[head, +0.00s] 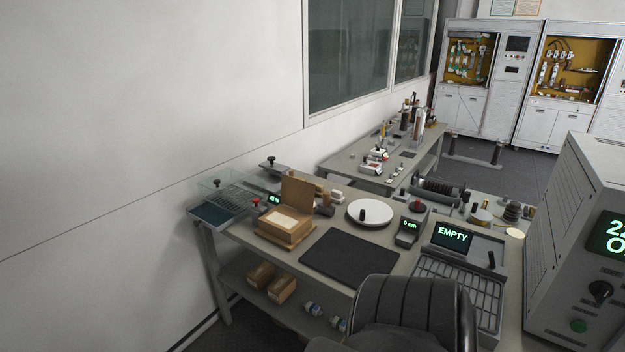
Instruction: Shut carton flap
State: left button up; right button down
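A small brown cardboard carton (284,233) stands on the workbench, left of the middle of the head view. Its flap (298,193) stands up, open, at the back edge. A pale sheet or filling (285,220) shows inside the carton's top. Neither of my grippers is in view.
A black mat (350,258) lies right of the carton, with a white round plate (369,212) behind it. A glass-topped tray (221,200) stands to the left. A black chair (411,308) blocks the bench's front. A display reading EMPTY (452,236) and a grey cabinet (578,240) stand right.

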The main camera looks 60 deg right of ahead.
aim_at(298, 193)
jog(key=z, duration=1.55)
